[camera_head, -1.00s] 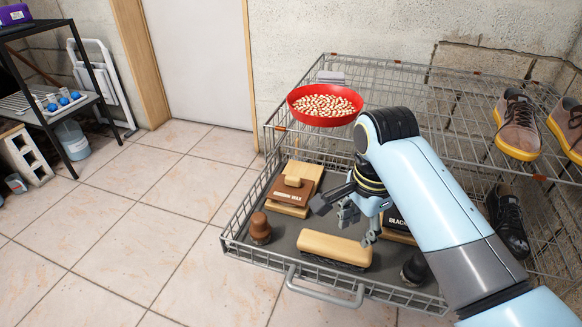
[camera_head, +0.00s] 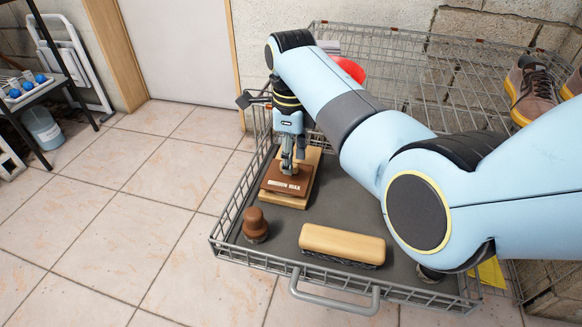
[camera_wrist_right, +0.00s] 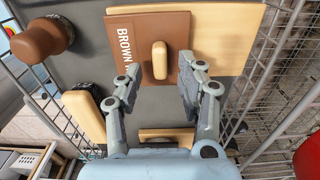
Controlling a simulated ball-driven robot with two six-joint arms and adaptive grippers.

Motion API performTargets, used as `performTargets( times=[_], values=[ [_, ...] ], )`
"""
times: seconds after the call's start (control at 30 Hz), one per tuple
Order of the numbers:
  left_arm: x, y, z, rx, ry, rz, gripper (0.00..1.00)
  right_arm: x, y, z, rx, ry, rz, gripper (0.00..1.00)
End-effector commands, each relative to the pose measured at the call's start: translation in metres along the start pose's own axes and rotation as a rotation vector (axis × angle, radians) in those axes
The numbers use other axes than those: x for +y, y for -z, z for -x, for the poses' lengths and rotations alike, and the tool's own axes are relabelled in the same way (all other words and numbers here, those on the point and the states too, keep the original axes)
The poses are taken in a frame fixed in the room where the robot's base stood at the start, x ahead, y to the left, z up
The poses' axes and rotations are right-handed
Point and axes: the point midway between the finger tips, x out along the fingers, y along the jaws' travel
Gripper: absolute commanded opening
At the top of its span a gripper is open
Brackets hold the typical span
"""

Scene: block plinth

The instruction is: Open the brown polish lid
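The brown polish box (camera_head: 292,202) is pale wood and sits in the wire drawer. Its brown lid (camera_wrist_right: 181,34) lies on top, with lettering and a small pale wooden knob (camera_wrist_right: 159,60). The lid also shows in the head view (camera_head: 276,183). My right gripper (camera_head: 292,165) is over the lid and points down. In the right wrist view its two fingers (camera_wrist_right: 158,70) are spread to either side of the knob, with gaps between, so it is open and empty. In the head view the gripper hides the knob. My left gripper is in no view.
A brown dauber (camera_head: 255,226) and a wooden brush (camera_head: 342,243) lie in the drawer (camera_head: 225,250) near its front. My right arm covers the drawer's right part. A red bowl (camera_head: 350,68) and shoes (camera_head: 533,88) are on the rack at the back.

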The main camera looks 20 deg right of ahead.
Motion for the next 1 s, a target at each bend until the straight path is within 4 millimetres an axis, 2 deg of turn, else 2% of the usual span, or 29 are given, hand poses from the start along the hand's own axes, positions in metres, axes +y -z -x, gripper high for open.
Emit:
performTargets(
  times=[0.03,0.2,0.47,0.77,1.0],
  values=[
    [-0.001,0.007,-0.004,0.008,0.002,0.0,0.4,0.0,0.0,-0.009,0.001,-0.002,0.0,0.38],
    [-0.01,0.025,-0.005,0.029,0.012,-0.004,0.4,0.0,0.0,-0.019,0.0,0.0,0.0,0.38],
    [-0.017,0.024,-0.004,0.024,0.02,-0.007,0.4,0.0,0.0,-0.019,-0.001,0.001,0.001,0.38],
    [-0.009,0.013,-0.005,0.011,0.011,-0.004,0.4,0.0,0.0,-0.019,-0.001,0.001,0.001,0.01],
    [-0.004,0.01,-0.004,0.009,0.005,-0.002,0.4,0.0,0.0,-0.019,-0.001,0.001,0.001,0.0]
  ],
)
